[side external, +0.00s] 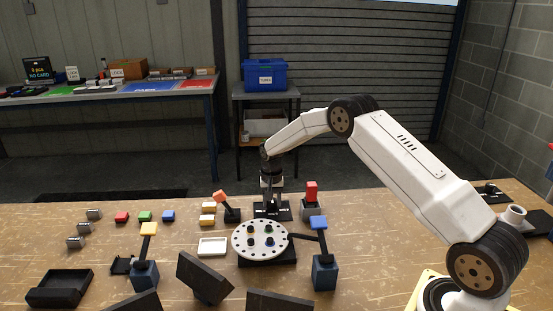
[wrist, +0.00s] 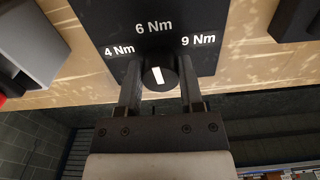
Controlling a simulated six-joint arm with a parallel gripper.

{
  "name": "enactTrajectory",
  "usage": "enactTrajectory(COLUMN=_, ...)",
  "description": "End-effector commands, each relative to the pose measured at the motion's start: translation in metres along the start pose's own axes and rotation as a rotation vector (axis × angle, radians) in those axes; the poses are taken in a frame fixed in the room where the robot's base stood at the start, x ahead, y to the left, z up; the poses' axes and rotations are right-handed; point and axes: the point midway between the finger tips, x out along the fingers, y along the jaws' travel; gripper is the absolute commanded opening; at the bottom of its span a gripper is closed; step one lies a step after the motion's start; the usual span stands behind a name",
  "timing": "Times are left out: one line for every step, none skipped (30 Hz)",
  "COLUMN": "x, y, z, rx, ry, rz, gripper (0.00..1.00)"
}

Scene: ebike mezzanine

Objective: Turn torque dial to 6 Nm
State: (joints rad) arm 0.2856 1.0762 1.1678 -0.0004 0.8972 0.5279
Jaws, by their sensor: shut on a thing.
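The torque dial (wrist: 169,67) is a round black knob with a white mark, on a black plate (wrist: 183,18) lettered 4 Nm, 6 Nm and 9 Nm. In the wrist view its white mark points roughly toward 6 Nm, leaning slightly to the left. My gripper (wrist: 160,78) has its two fingers on either side of the dial and is shut on it. In the side view my gripper (side external: 271,199) points down at the black plate (side external: 283,212) near the back of the bench, and the dial is hidden there.
A white perforated disc (side external: 245,236) stands just in front of the plate. A red-topped block (side external: 311,193) is close on the right, and an orange-tipped lever (side external: 221,198) is close on the left. Small coloured blocks lie further left.

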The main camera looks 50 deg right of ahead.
Motion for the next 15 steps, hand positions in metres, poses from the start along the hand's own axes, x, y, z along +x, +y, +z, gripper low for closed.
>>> enactTrajectory(x=0.0003, y=0.0, z=0.0006, rx=0.021, ry=-0.002, rz=0.001, gripper=0.0)
enactTrajectory(x=0.0003, y=-0.0001, z=0.0006, rx=0.031, ry=-0.002, rz=0.001, gripper=0.0)
enactTrajectory(x=0.0003, y=-0.0001, z=0.0006, rx=0.044, ry=-0.002, rz=0.001, gripper=0.0)
enactTrajectory(x=0.0003, y=-0.0001, z=0.0006, rx=0.052, ry=-0.002, rz=0.001, gripper=0.0)
enactTrajectory(x=0.0004, y=-0.0002, z=0.0006, rx=0.058, ry=-0.003, rz=0.001, gripper=0.0)
enactTrajectory(x=0.0004, y=-0.0002, z=0.0006, rx=0.065, ry=-0.003, rz=0.001, gripper=0.0)
enactTrajectory(x=0.0004, y=-0.0002, z=0.0006, rx=0.07, ry=-0.003, rz=0.001, gripper=0.0)
enactTrajectory(x=0.0004, y=-0.0003, z=0.0006, rx=0.074, ry=-0.003, rz=0.001, gripper=0.0)
enactTrajectory(x=0.0004, y=-0.0003, z=0.0006, rx=0.077, ry=-0.003, rz=0.001, gripper=0.0)
enactTrajectory(x=0.0004, y=-0.0003, z=0.0006, rx=0.078, ry=-0.003, rz=0.001, gripper=0.0)
enactTrajectory(x=0.0004, y=-0.0003, z=0.0007, rx=0.079, ry=-0.003, rz=0.001, gripper=0.0)
enactTrajectory(x=0.0004, y=-0.0003, z=0.0007, rx=0.079, ry=-0.003, rz=0.001, gripper=0.0)
enactTrajectory(x=0.0004, y=-0.0003, z=0.0007, rx=0.079, ry=-0.003, rz=0.001, gripper=0.0)
enactTrajectory(x=0.0004, y=-0.0003, z=0.0007, rx=0.079, ry=-0.003, rz=0.001, gripper=0.0)
enactTrajectory(x=0.0004, y=-0.0003, z=0.0007, rx=0.079, ry=-0.003, rz=0.001, gripper=0.0)
